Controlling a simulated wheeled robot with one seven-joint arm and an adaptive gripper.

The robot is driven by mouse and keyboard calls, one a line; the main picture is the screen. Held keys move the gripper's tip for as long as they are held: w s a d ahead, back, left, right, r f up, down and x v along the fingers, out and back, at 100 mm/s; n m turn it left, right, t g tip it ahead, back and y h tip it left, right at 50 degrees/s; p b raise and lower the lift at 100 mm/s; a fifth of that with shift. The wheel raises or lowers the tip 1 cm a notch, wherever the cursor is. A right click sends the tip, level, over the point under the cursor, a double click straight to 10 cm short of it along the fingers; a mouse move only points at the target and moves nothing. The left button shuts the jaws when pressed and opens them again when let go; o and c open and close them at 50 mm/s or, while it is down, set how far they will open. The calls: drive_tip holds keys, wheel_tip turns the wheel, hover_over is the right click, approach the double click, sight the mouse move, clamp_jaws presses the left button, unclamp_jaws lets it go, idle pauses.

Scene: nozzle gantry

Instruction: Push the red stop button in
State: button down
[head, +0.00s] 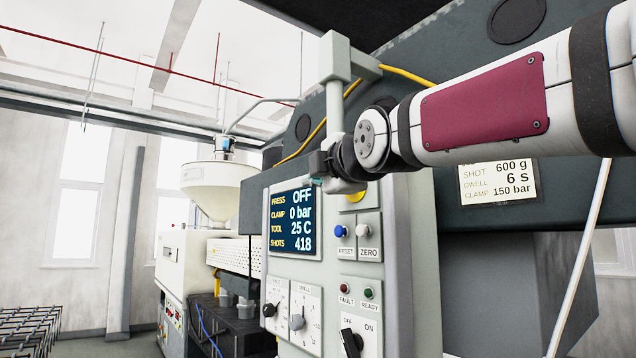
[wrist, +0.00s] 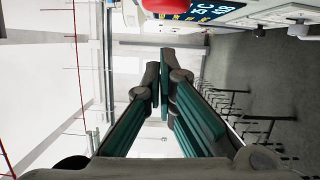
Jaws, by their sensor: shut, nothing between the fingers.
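The red stop button (wrist: 165,5) shows as a rounded red shape cut off by the top edge of the wrist view. In the head view its red cap is hidden behind my gripper; a piece of yellow (head: 356,197), perhaps its surround, shows just below the wrist. My gripper (head: 318,172) is in front of the upper part of the grey control panel (head: 402,260), near the top of the screen. In the wrist view my gripper (wrist: 163,58) has its green-padded fingers together and empty. The button lies off to one side of the fingers; I cannot tell the gap.
The panel has a dark screen (head: 292,220) reading OFF, a blue reset button (head: 340,231), a white zero button (head: 362,230), two dials and a black OFF/ON switch (head: 351,342). A grey post (head: 334,95) rises behind my wrist. A metal rack (head: 42,330) stands lower left.

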drive_tip(key=shift+w+d+b, duration=0.65)
drive_tip(key=shift+w+d, duration=0.15)
drive_tip(key=shift+d, duration=0.25)
